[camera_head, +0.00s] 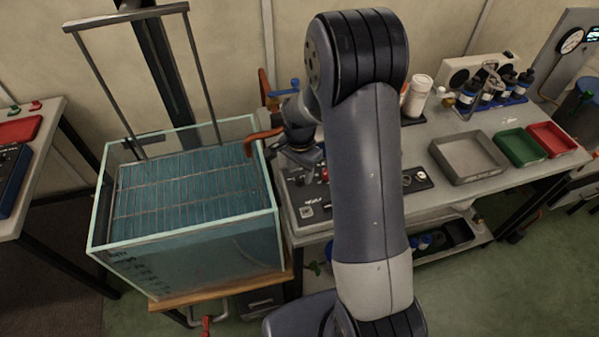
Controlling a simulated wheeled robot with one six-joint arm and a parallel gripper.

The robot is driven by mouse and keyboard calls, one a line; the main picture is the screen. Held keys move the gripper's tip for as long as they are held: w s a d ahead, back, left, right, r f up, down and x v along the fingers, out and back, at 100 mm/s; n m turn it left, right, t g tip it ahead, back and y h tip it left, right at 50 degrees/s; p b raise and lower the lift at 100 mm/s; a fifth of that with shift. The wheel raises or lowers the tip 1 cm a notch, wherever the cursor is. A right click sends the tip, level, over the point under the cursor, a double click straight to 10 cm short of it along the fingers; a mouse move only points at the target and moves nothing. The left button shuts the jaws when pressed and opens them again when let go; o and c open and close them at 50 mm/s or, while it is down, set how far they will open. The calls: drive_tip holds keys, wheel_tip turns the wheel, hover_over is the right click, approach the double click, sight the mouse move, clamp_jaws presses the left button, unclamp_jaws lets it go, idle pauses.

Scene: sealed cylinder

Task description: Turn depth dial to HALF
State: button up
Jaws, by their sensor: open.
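A dark control panel (341,205) lies on the workbench (441,199), with small knobs and a red button (325,174) at its left part and a pale round control (420,177) at its right part. My arm crosses in front of its middle.
A glass water tank (190,252) with a rack frame stands left of the bench. An orange curved part (262,138) is at its rim. Grey (468,177), green (521,160) and red (552,139) trays and several bottles occupy the bench's right.

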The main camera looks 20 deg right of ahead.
sight(300, 180)
drive_tip(key=shift+f, duration=1.15)
drive_tip(key=shift+c, duration=0.4)
drive_tip(key=c, duration=0.9)
